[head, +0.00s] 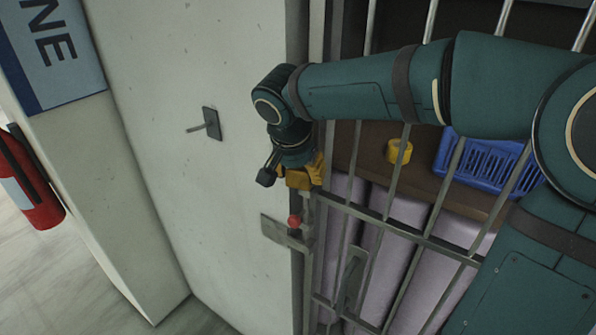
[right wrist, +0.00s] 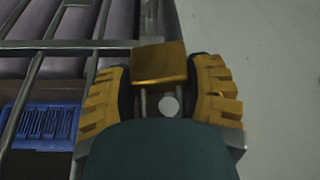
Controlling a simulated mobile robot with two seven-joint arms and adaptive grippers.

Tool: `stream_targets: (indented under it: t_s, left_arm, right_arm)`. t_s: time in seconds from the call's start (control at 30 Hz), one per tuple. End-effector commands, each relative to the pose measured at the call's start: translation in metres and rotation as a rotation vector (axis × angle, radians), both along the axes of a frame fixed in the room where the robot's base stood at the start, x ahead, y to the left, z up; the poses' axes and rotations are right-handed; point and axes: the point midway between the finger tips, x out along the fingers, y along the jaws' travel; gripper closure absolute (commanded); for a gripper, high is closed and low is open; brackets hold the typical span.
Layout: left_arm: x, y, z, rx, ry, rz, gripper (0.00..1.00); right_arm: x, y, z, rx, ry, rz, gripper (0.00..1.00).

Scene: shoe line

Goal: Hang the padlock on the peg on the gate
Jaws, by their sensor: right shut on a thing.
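A brass padlock (right wrist: 159,62) sits between the two orange fingers of my right gripper (right wrist: 163,88) in the right wrist view. Grey rods of its shackle run from the body towards my wrist. In the head view my right gripper (head: 301,174) is at the gate's (head: 392,222) left edge, shut on the padlock, which I cannot tell apart from the orange fingers there. A peg (head: 195,128) sticks out of a dark plate on the pale wall, left of the gate and apart from my gripper. My left gripper is not in view.
A latch plate with a red knob (head: 294,221) is just below my gripper. Behind the bars are a yellow round item (head: 398,151), a blue basket (head: 489,165) and pale purple rolls (head: 408,215). A fire extinguisher (head: 27,183) hangs far left. The wall (head: 165,200) is mostly bare.

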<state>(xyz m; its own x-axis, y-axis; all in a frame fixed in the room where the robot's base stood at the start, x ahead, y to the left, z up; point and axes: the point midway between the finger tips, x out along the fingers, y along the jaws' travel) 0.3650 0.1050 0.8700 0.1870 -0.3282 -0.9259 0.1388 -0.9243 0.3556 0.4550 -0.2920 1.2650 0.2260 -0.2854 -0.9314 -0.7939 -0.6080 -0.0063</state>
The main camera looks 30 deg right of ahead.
Motion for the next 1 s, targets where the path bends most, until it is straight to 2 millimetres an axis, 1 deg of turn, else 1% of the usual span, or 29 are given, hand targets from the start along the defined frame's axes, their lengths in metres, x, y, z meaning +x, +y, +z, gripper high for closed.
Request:
stream_targets:
  t_s: [0.43,0.47,0.5,0.53,0.87,1.0]
  left_arm:
    - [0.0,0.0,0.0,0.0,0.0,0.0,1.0]
    - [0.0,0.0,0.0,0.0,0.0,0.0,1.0]
    - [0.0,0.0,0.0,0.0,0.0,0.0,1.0]
    - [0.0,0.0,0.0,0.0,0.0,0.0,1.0]
    - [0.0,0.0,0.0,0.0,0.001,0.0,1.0]
    - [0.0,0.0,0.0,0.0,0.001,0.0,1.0]
  right_arm:
    - [0.0,0.0,0.001,0.0,-0.001,0.0,0.87]
    - [0.0,0.0,0.001,0.0,-0.001,0.0,0.31]
    - [0.0,0.0,0.001,0.0,-0.001,0.0,0.17]
    - [0.0,0.0,0.001,0.0,-0.001,0.0,0.08]
    - [0.0,0.0,0.001,0.0,0.0,0.0,0.08]
    - [-0.002,0.004,0.012,0.001,-0.002,0.0,0.08]
